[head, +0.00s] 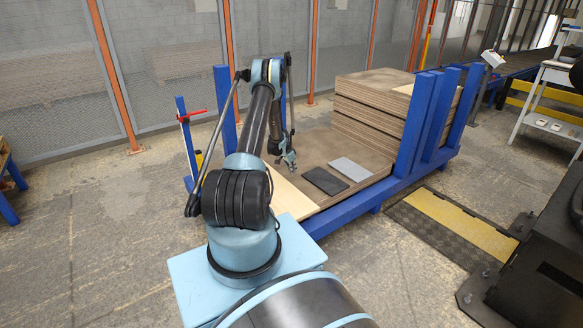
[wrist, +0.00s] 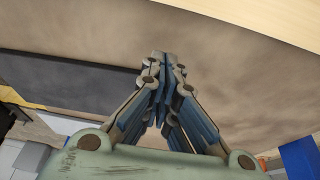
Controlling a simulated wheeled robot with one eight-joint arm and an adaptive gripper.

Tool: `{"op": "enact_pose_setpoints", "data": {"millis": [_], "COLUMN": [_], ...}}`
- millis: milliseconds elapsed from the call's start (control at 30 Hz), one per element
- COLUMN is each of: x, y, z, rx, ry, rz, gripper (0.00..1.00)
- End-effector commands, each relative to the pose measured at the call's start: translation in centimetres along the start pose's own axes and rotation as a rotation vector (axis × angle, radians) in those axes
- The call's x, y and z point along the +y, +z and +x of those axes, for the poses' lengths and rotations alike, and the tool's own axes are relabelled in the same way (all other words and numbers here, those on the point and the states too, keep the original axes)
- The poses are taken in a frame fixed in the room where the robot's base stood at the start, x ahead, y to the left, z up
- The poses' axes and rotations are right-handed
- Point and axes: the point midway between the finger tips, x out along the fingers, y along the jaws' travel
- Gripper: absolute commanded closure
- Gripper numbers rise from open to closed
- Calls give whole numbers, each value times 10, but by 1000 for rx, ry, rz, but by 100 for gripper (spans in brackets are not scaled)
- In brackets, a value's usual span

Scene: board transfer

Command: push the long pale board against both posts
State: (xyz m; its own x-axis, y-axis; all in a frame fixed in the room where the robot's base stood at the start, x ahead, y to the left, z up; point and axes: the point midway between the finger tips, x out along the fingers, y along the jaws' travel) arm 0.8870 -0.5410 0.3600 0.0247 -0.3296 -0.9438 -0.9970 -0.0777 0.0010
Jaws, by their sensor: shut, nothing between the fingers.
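The long pale board (head: 291,199) lies flat along the left side of the brown deck in the head view, partly hidden behind my arm. In the wrist view the pale board (wrist: 270,22) crosses the top right corner. My gripper (head: 291,162) is shut and empty, low over the brown deck, to the right of the board. In the wrist view its fingertips (wrist: 163,60) meet, with bare brown surface between them and the board. A blue post (head: 225,105) stands at the deck's far left corner. I cannot tell which posts are the two named.
A dark panel (head: 325,181) and a grey panel (head: 351,168) lie flat on the deck (head: 318,148). A tall stack of brown boards (head: 368,108) stands at the right, beside several blue uprights (head: 411,125). A blue stand with a red handle (head: 190,116) is at the left.

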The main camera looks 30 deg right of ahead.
Motion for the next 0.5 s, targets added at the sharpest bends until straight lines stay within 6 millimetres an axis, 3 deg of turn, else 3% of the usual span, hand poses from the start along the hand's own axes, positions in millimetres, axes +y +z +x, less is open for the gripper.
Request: {"op": "enact_pose_setpoints", "data": {"millis": [100,300,500], "x": [0,0,0], "y": [0,26,37], "z": [18,8,4], "rx": [0,0,0], "ry": [0,-1,0], "rz": [0,-3,-1], "gripper": [100,100,100]}}
